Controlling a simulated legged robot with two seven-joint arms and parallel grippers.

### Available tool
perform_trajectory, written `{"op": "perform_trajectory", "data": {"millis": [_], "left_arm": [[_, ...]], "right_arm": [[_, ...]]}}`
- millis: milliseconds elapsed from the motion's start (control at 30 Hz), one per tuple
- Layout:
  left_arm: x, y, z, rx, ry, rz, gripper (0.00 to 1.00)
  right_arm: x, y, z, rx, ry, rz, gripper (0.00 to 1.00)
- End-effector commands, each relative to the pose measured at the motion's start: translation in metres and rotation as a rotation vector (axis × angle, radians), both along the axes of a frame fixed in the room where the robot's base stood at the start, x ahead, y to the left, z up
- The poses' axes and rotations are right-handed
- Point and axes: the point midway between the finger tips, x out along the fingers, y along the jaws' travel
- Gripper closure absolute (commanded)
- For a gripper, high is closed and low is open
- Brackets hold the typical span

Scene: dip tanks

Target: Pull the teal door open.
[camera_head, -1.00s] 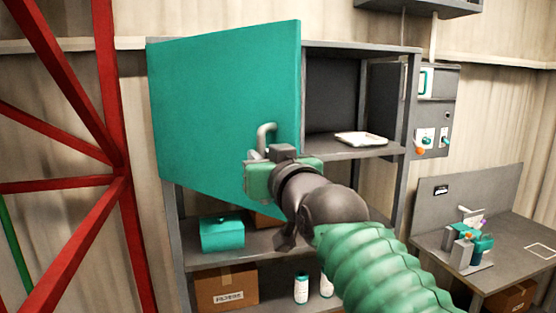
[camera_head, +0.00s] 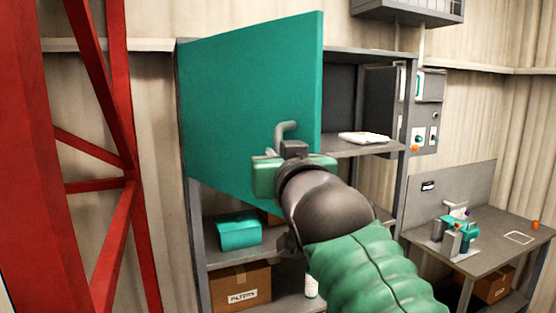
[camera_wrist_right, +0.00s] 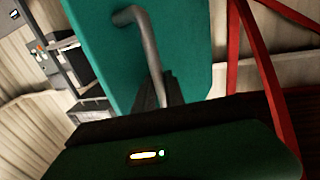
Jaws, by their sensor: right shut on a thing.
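The teal door (camera_head: 245,95) of the grey cabinet stands swung out, hinged at its left side, with the cabinet's inside visible to its right. Its grey bar handle (camera_head: 287,130) is near the door's free edge. My right gripper (camera_head: 280,155) is at the handle's lower part, shut on it; its fingertips are partly hidden by the gripper body. In the right wrist view the handle (camera_wrist_right: 147,45) runs down from the teal door (camera_wrist_right: 185,45) into the dark fingers (camera_wrist_right: 158,95). My left gripper is in neither view.
A white item (camera_head: 363,138) lies on the cabinet's upper shelf. A teal box (camera_head: 238,233) and a carton (camera_head: 240,286) sit on lower shelves. Red steel beams (camera_head: 125,120) stand at left. A grey bench (camera_head: 490,240) with small tools stands at right.

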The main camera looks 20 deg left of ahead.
Motion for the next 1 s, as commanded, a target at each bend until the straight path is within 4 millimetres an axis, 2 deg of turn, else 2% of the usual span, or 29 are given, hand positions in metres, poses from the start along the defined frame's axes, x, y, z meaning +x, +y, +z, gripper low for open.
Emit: {"op": "perform_trajectory", "data": {"millis": [100, 133, 300, 567, 667, 767, 1000], "left_arm": [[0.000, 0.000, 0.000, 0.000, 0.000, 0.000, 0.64], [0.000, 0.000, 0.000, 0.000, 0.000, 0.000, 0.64], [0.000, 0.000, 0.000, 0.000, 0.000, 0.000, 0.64], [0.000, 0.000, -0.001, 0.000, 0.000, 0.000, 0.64], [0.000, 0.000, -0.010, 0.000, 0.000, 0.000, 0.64], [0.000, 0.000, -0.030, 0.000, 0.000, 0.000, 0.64], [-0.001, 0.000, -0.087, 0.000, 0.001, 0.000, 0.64]], "right_arm": [[-0.001, 0.002, 0.001, -0.001, -0.003, 0.000, 1.00], [-0.001, 0.002, 0.001, -0.001, -0.002, 0.000, 0.83], [-0.001, 0.002, -0.001, -0.003, 0.001, 0.000, 0.64], [0.000, 0.001, -0.002, -0.002, 0.003, -0.001, 0.64], [-0.006, -0.003, -0.006, -0.003, 0.002, 0.001, 0.64], [-0.022, -0.012, -0.010, 0.000, 0.001, 0.003, 0.64], [-0.081, -0.049, -0.013, 0.001, 0.001, 0.004, 0.64]]}}
